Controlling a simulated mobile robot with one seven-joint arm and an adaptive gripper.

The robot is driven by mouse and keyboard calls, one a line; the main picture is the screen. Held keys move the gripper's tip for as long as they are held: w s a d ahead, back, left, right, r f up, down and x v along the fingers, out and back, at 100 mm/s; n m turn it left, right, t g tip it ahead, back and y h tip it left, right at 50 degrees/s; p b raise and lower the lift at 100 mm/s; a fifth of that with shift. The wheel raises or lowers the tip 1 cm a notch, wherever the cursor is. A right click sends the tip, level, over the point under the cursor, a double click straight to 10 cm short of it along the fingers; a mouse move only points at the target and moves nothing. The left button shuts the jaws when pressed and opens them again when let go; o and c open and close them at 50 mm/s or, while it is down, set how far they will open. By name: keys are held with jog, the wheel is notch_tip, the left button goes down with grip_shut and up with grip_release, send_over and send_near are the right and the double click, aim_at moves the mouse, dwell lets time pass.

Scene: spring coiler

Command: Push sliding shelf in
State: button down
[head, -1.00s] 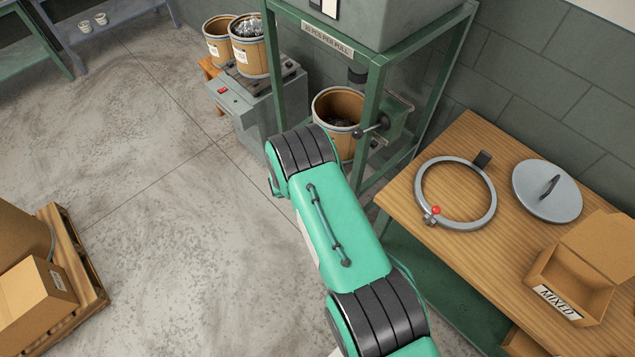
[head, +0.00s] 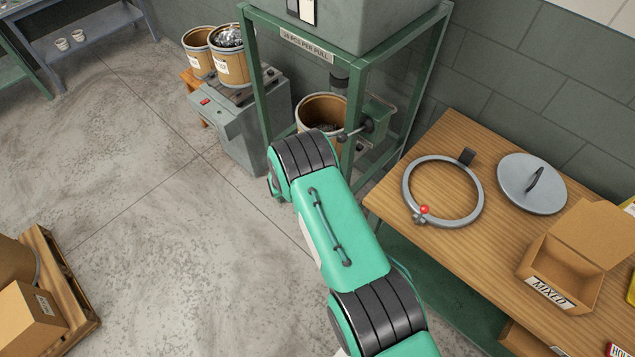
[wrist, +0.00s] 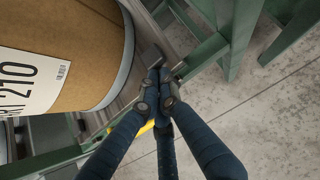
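In the wrist view a grey slatted shelf (wrist: 150,52) carries a brown drum (wrist: 80,40) with a white label. The shelf sits at a green frame. My gripper (wrist: 160,78) has its dark blue fingers drawn together at the shelf's front edge, beside the drum. The fingertips look shut, close to a small dark metal piece at the edge; I cannot tell whether they touch it. In the head view an open drum (head: 322,112) stands inside the green stand (head: 258,80). My arm hides the shelf and gripper there.
A wooden table (head: 440,140) on the right holds a clamp ring (head: 478,190), a grey lid (head: 532,184) and a cardboard box (head: 553,262). A grey machine with two drums (head: 230,125) stands left of the stand. The floor at left is clear up to a pallet (head: 75,290).

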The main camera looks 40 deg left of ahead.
jog(key=w+b, duration=0.3)
jog(key=w, duration=0.6)
jog(key=shift+f, duration=0.15)
jog(key=shift+w+r, duration=0.15)
jog(key=shift+r, duration=0.05)
jog(key=shift+s+f, duration=0.1)
jog(key=shift+s, duration=0.35)
jog(key=s, duration=0.2)
jog(key=shift+s+b, duration=0.4)
jog(key=p+v, duration=0.1)
jog(key=v, duration=0.9)
jog(key=shift+s+p, duration=0.2)
jog(key=shift+p, duration=0.1)
